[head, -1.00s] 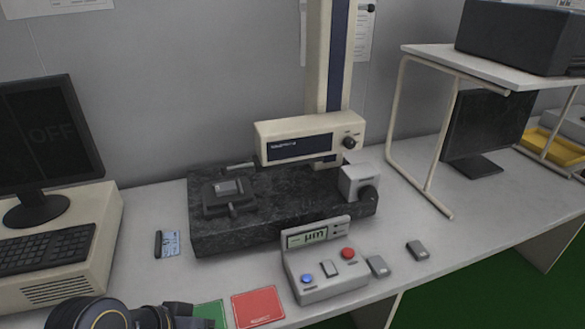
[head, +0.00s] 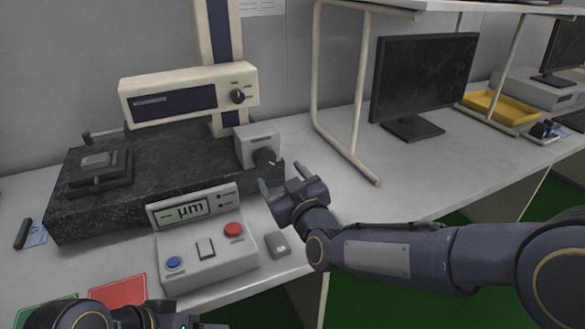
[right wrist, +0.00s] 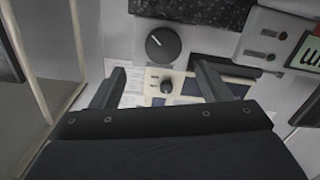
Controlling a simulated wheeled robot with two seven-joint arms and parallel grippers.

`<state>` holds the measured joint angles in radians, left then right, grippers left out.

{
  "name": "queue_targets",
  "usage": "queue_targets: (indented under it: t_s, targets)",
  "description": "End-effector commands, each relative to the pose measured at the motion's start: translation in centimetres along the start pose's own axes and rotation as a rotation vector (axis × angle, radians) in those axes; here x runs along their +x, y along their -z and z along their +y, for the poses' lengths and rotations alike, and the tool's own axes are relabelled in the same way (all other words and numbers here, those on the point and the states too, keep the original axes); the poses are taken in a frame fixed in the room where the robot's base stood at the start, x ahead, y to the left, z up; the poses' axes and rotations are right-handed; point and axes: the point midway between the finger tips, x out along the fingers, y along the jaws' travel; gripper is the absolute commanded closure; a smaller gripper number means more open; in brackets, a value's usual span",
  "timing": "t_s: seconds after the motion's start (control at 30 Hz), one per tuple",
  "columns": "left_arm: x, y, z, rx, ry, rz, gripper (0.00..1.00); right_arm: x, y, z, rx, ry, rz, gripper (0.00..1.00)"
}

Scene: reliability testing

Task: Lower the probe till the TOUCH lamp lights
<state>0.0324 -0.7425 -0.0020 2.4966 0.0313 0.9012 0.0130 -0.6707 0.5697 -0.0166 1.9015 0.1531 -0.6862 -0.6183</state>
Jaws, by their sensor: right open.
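My right gripper (head: 283,179) is open and empty, just in front of the black knob (head: 265,157) on the small cream drive box (head: 255,138). In the right wrist view, that black knob (right wrist: 163,45) lies ahead of the spread fingers (right wrist: 159,70), apart from them. The cream measuring head (head: 175,100) sits on the column. A thin dark probe arm (head: 103,132) sticks out left beneath it; its tip is hard to make out. A small grey part (head: 97,160) sits in a dark fixture on the granite. No lit TOUCH lamp is discernible. My left gripper (head: 185,318) shows partly at the bottom.
The control box (head: 205,255) with a µm display and red and blue buttons stands in front of the granite base (head: 140,220). A small grey block (head: 277,245) is beside it. A shelf frame (head: 345,150) and monitor (head: 420,80) stand to the right.

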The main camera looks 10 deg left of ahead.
Motion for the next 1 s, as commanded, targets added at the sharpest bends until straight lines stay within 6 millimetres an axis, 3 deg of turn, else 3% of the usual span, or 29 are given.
queue_targets:
  t_s: [0.1,0.6,1.0]
  targets:
    - [0.3,-0.1,-0.1,0.000,0.000,0.001,0.30,0.9,-0.2,-1.1,-0.020,-0.003,0.027,0.30]
    - [0.2,-0.1,-0.1,0.000,0.000,0.001,0.30,7.7,0.1,-1.0,-0.019,-0.004,0.027,0.30]
    - [0.2,-0.1,-0.1,0.000,0.000,0.000,0.30,8.4,0.1,-1.0,-0.018,-0.004,0.026,0.33]
